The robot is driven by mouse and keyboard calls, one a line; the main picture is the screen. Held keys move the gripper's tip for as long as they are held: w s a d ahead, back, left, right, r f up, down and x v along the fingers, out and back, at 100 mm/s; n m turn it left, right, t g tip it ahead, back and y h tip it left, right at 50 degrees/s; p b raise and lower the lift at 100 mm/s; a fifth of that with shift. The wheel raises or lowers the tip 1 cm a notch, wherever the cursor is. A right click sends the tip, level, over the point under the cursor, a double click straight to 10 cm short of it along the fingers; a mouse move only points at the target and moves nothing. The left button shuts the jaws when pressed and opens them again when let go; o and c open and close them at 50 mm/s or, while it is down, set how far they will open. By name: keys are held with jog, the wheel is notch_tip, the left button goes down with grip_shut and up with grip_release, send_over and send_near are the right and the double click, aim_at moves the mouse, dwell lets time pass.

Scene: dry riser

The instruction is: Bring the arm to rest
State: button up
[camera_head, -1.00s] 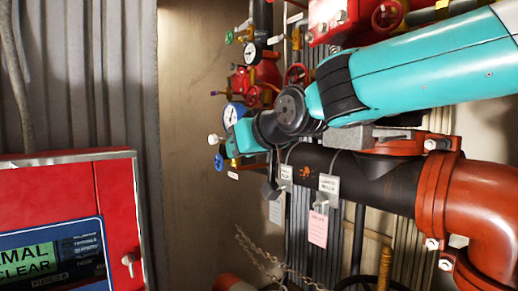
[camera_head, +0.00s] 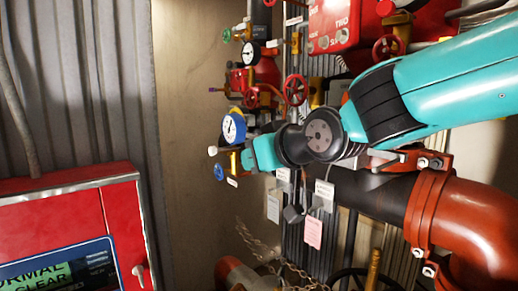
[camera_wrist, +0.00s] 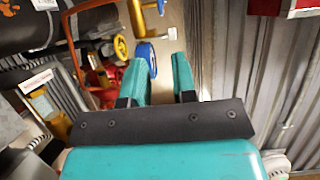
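My teal arm enters from the right in the head view and reaches left across the pipework. The black wrist joint lies in front of the black pipe (camera_head: 385,195). My gripper (camera_wrist: 162,62) shows two teal fingers with a clear gap between them in the wrist view. In the head view the gripper end (camera_head: 250,155) is small and partly hidden, close in the picture to a blue-rimmed gauge (camera_head: 233,127). I cannot tell whether it touches anything.
A red control panel (camera_head: 120,215) stands at lower left. Red pipe (camera_head: 470,215) and a red box (camera_head: 335,25) crowd the right. Red handwheels (camera_head: 295,90), hanging tags (camera_head: 313,232) and a chain (camera_head: 255,245) are near the arm. The beige wall (camera_head: 185,200) is bare at centre-left.

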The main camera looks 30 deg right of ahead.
dwell(0.4)
jog(key=s+a+f+n+g+b, duration=0.2)
jog(key=s+f+g, duration=0.4)
jog(key=s+f, duration=0.3)
jog(key=s+a+f+n+g+y+b, duration=0.1)
jog(key=s+a+f+n+g+b, duration=0.1)
jog(key=s+a+f+g+b, duration=0.2)
jog(key=s+a+f+g, duration=0.1)
jog(key=s+f+g, duration=0.2)
jog(key=s+f, duration=0.3)
jog(key=shift+s+a+f+n+y, duration=0.3)
jog(key=shift+s+n, duration=0.1)
jog(key=shift+s, duration=0.8)
